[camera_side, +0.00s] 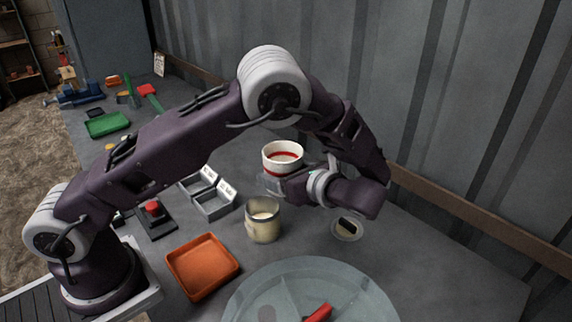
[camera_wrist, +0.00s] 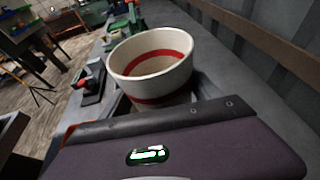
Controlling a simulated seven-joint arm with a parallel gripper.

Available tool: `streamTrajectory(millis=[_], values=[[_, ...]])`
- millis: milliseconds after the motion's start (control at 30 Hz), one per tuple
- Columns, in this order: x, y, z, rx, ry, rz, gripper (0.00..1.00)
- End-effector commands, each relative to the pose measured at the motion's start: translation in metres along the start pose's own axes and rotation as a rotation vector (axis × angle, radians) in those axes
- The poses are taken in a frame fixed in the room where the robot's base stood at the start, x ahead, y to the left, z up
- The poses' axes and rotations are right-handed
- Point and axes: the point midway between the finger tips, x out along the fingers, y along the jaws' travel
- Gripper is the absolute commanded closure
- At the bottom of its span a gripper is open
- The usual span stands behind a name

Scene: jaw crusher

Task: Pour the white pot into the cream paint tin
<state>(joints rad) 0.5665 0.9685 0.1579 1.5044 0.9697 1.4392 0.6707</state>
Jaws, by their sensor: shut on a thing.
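The white pot (camera_side: 283,153) with a red band is held up in my gripper (camera_side: 275,182), above the table. It looks close to upright in the side view. The wrist view shows the pot (camera_wrist: 150,62) large, with its open mouth and a red stripe inside the wall; its bottom is hidden there. The fingers are mostly hidden in both views. The cream paint tin (camera_side: 262,222) stands on the table below and slightly left of the pot, apart from it. Its mouth is open with something pale inside.
An orange tray (camera_side: 202,266) lies left of the tin, with grey bins (camera_side: 209,196) behind it. A red button box (camera_side: 154,215) is further left. A round translucent disc (camera_side: 310,294) is in front. A small round dish (camera_side: 346,229) is at right.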

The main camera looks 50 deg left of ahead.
Motion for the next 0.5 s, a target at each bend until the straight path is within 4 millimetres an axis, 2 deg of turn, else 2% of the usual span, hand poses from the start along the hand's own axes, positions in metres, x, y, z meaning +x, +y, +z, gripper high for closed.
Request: streamTrajectory(millis=[100, 233, 333, 500], values=[[0.002, -0.002, -0.006, -0.033, -0.002, -0.013, 0.78], [-0.001, -0.012, 0.002, -0.209, -0.001, -0.078, 0.78], [0.0, -0.021, 0.0, -0.414, -0.002, -0.157, 0.78], [0.006, -0.026, -0.015, -0.593, -0.002, -0.222, 0.78]])
